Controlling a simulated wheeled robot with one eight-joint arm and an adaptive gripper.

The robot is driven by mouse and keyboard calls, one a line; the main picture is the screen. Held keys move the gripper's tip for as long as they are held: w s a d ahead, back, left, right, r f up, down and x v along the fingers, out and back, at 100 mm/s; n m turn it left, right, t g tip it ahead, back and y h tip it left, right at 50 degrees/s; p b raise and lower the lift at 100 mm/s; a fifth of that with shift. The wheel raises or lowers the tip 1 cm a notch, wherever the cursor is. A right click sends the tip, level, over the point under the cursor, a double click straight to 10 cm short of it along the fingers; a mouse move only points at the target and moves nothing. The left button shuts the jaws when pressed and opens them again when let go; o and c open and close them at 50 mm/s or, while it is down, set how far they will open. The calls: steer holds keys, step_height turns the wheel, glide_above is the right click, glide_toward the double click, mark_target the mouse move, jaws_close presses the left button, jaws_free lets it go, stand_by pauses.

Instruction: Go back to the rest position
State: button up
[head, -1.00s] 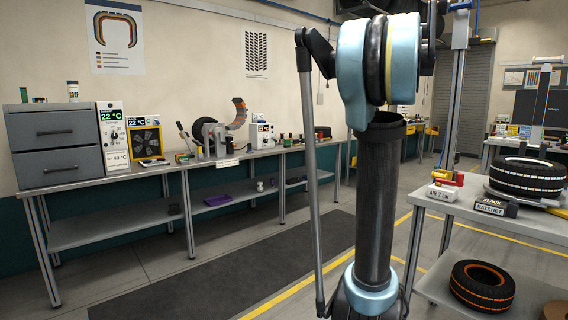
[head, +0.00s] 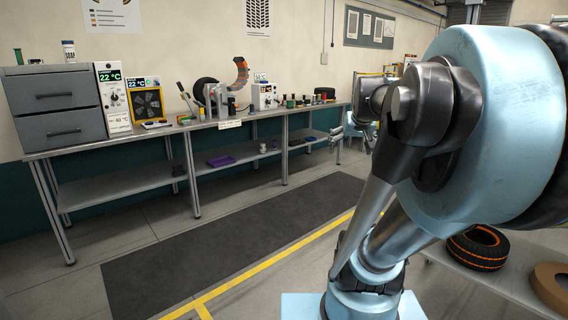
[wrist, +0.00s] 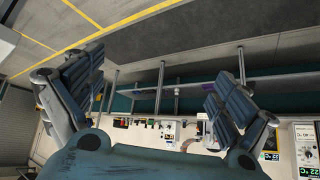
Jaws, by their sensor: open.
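My gripper (wrist: 155,90) is open and empty in the wrist view, its two dark ribbed fingers spread wide apart. Nothing lies between them but the distant floor and the long bench, which appear upside down. In the head view my arm's large blue joint fills the right side, and the forearm reaches away toward the far end of the bench.
The long bench (head: 150,145) along the wall holds a grey drawer unit (head: 55,108), a fan box (head: 147,103) and a tyre clamp (head: 215,100). A dark mat (head: 230,240) lies on clear floor. An orange-marked tyre (head: 477,247) sits on a low shelf at right.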

steer(key=s+a+f+g, duration=0.3)
steer(key=s+f+g, duration=0.2)
steer(key=s+f, duration=1.4)
steer(key=shift+s+f+n+g, duration=0.3)
steer(key=shift+s+f, duration=0.05)
steer(key=shift+f, duration=0.5)
steer(key=shift+w+a, duration=0.1)
steer(key=shift+w+f, duration=0.2)
steer(key=shift+w, duration=0.15)
